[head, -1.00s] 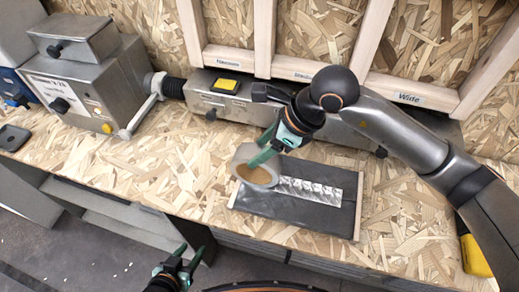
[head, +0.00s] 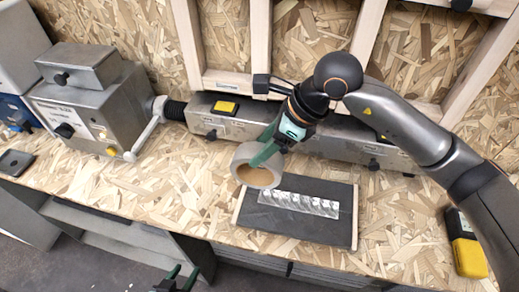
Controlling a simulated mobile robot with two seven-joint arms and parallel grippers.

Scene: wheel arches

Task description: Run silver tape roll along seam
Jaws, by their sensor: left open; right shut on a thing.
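The silver tape roll (head: 246,176) has a brown core and is held by my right gripper (head: 262,158), which is shut on its rim. The roll is tilted and appears over the far left part of a dark panel (head: 330,232) on the bench; whether it touches the panel I cannot tell. A strip of shiny silver tape (head: 300,203) lies across the panel, to the right of the roll. The seam under it is not visible. My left gripper (head: 178,276) is open and empty at the bottom edge, in front of the bench.
A grey machine (head: 95,105) with a crank stands at the left of the chipboard bench (head: 150,190). A long metal box (head: 240,118) with a yellow label runs along the back. A yellow and black tool (head: 467,245) is at the right. The bench left of the panel is clear.

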